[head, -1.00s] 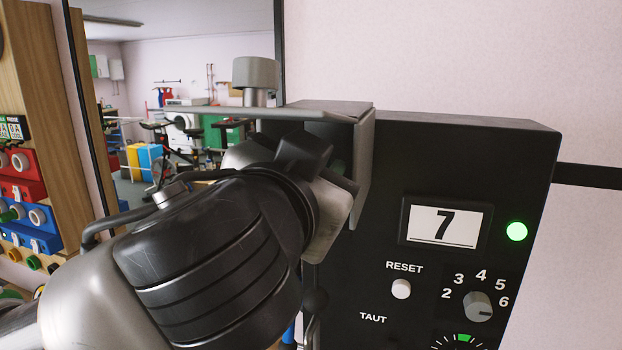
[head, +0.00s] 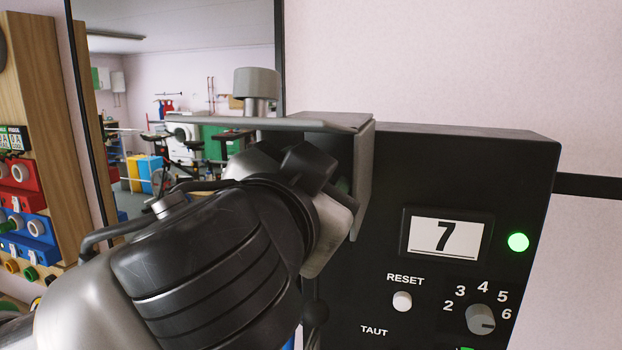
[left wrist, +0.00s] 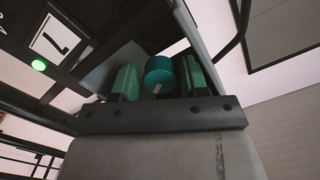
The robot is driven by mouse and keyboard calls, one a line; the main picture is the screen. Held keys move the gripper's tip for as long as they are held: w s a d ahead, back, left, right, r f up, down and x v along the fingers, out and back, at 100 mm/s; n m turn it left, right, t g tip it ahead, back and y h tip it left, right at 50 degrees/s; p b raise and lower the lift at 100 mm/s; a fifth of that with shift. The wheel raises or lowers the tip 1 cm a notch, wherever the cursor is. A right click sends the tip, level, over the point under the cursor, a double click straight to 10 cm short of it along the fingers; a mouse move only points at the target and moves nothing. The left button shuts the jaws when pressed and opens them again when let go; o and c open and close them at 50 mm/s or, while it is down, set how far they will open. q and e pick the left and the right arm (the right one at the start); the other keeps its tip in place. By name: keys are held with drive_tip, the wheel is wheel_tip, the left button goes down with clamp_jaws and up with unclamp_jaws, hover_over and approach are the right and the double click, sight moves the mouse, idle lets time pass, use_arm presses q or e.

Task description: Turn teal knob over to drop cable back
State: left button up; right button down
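The teal knob (left wrist: 158,72) shows between the two green fingers of my left gripper (left wrist: 160,64) in the left wrist view. It is a short round cylinder with a small pale mark at its lower edge. A narrow gap shows on each side, so the fingers stand open around it. In the head view my left wrist reaches under the grey bracket (head: 363,185) and hides the knob and most of the fingers. No cable can be made out clearly. My right gripper is in neither view.
The black box (head: 460,160) carries a display (head: 445,236) reading 7, a lit green lamp (head: 518,242), a white reset button (head: 402,301) and a grey dial (head: 480,319) near 6. A grey round cap (head: 256,82) stands on the bracket. Wooden shelving (head: 40,110) is at the left.

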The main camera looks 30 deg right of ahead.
use_arm(q)
drive_tip(key=b+v, duration=0.4)
drive_tip(key=v, duration=0.7)
drive_tip(key=shift+d, duration=0.1)
